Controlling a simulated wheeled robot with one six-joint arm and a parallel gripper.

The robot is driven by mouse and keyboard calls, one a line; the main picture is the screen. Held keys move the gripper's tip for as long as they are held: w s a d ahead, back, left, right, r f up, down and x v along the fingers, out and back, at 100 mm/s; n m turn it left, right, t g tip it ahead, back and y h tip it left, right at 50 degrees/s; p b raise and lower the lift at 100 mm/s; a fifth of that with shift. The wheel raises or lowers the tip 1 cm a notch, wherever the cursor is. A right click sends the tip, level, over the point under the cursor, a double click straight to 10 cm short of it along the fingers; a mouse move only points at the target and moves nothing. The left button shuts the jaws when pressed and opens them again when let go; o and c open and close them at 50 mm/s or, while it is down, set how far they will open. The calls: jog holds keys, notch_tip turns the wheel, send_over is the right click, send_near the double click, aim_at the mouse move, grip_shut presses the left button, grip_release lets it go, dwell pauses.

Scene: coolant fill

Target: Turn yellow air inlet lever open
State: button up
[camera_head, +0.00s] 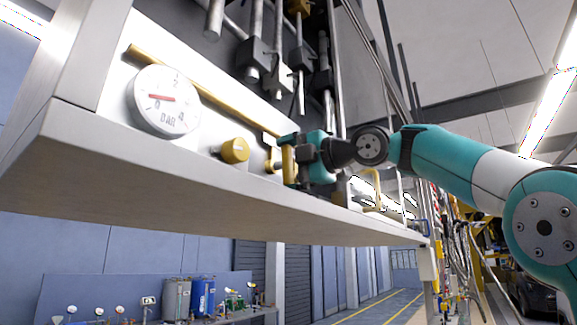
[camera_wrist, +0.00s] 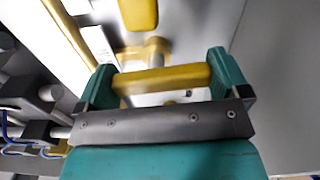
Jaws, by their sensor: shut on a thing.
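The yellow lever (camera_wrist: 163,79) lies crosswise between the two teal fingers of my gripper (camera_wrist: 160,82) in the wrist view. The gripper is shut on it. A brass-yellow valve body (camera_wrist: 153,50) sits just beyond the lever against the pale panel. In the head view my gripper (camera_head: 289,160) is at the panel, to the right of a round yellow knob (camera_head: 235,150). The lever shows there as an upright yellow bar (camera_head: 287,164) at the fingers. The fingers partly hide it, so I cannot tell the valve's exact position.
A white pressure gauge (camera_head: 166,101) marked BAR is on the panel at the left. A yellow pipe (camera_head: 205,92) runs down toward the gripper. A grey shelf ledge (camera_head: 200,190) lies below the gripper. Dark valves and metal pipes (camera_head: 256,58) hang above.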

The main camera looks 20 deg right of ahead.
jog(key=shift+m, duration=0.6)
jog(key=o, duration=0.6)
jog(key=shift+c, duration=0.2)
